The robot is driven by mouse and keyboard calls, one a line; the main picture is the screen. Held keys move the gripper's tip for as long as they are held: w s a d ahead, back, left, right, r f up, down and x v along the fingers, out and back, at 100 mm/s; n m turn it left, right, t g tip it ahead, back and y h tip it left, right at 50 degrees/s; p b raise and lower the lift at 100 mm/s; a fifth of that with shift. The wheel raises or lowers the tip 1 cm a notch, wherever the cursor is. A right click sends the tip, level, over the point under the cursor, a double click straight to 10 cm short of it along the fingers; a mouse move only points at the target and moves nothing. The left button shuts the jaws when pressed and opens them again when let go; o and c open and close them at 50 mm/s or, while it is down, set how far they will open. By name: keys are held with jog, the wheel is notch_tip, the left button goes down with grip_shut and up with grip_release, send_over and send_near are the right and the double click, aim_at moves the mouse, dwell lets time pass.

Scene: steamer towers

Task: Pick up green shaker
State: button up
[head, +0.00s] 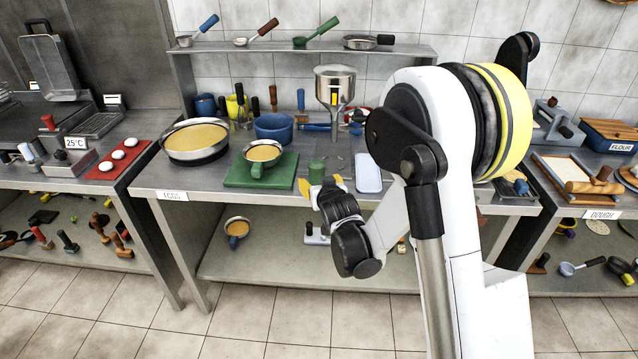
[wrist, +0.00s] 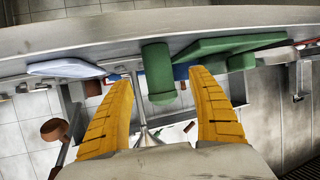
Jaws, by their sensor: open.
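The green shaker (head: 316,172) is a small green cylinder on the middle counter, just right of a green board. In the wrist view the green shaker (wrist: 157,75) appears in line with the gap between my yellow fingers, and the picture is turned so the counter is along the top. My gripper (head: 321,186) is open at the counter's front edge, on the near side of the shaker. In the wrist view my gripper (wrist: 161,80) has its fingers spread and nothing held between them. I see no clear contact with the shaker.
A green board (head: 235,184) carries a green-handled cup of batter (head: 258,170) to the left. A pale blue tray (head: 368,178) lies to the right. A metal funnel dispenser (head: 335,92) stands behind. A shelf (head: 240,47) with ladles crosses the back.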

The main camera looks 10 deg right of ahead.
aim_at(318, 167)
jog(key=b+x, duration=0.2)
jog(key=x, duration=0.4)
jog(key=shift+d+f+b, duration=0.1)
jog(key=shift+f+b, duration=0.15)
jog(key=shift+b, duration=0.15)
jog(key=shift+r, duration=0.1)
jog(key=c, duration=1.5)
jog(key=shift+r, duration=0.1)
notch_tip(318, 167, up, 4)
jog(key=p, duration=0.3)
jog(key=shift+r, duration=0.1)
jog(key=s+d+r+p, duration=0.1)
jog(key=s+d+r, duration=0.1)
jog(key=s, duration=0.1)
jog(key=s+d+r+p, duration=0.1)
jog(key=s+d+r, duration=0.1)
jog(key=s, duration=0.1)
jog(key=s+d+r+p, duration=0.2)
jog(key=s+d, duration=0.1)
jog(key=shift+s+r, duration=0.25)
jog(key=shift+r, duration=0.05)
grip_shut()
